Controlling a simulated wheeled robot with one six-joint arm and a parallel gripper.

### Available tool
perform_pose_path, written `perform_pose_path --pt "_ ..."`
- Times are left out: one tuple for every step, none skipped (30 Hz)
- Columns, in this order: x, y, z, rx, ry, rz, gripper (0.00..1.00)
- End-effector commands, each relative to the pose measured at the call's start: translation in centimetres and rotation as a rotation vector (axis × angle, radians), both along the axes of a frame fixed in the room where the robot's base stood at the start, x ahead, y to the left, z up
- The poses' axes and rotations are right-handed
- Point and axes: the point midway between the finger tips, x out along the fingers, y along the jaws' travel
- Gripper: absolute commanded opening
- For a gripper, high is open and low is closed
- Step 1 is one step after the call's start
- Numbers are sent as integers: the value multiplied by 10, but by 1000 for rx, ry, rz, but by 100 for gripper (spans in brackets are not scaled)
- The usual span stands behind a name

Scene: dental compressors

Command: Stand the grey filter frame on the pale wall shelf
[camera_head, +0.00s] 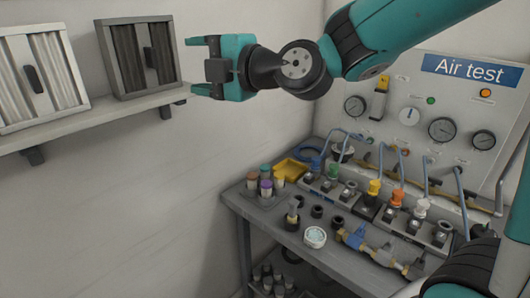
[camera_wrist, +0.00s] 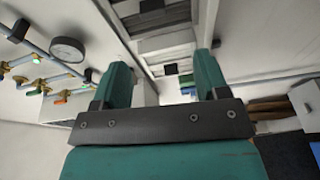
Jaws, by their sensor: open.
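The grey filter frame (camera_head: 141,57), with pleated panels and a dark handle in its middle, stands upright on the pale wall shelf (camera_head: 95,113), close to its right end. My gripper (camera_head: 190,65) is open and empty, just right of the frame, with its fingers pointing towards it. A small gap shows between the fingertips and the frame. In the wrist view my gripper (camera_wrist: 162,65) has its two teal fingers spread wide. Framed panels show beyond them, but I cannot tell which is which.
A white-framed filter (camera_head: 38,77) with a dark handle stands left on the same shelf. Below right is a grey bench (camera_head: 235,200) with bottles, a yellow tray and valves. Behind it rises the Air test panel (camera_head: 455,110) with gauges and hoses.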

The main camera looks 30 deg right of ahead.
Motion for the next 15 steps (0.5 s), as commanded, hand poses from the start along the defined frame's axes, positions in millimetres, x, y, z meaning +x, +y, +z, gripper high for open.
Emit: perform_pose_path --pt "-7 5 -6 23 68 20 68" --pt "-13 9 -11 44 130 34 68" --pt "-23 13 -20 75 232 50 68" --pt "-32 17 -29 101 323 58 68" --pt "-42 20 -37 129 423 63 68" --pt "-57 23 -50 166 568 56 68" --pt "-70 25 -59 191 680 43 68" --pt "-82 26 -69 216 794 22 68" --pt "-100 25 -81 248 943 -23 68" --pt "-113 24 -90 269 1052 -63 68" --pt "-127 22 -99 288 1157 -112 68" --pt "-144 18 -109 314 1288 -188 68" --pt "-157 14 -116 329 1379 -252 68" --pt "-169 10 -122 346 1460 -319 68" --pt "-185 5 -129 362 1556 -410 68"
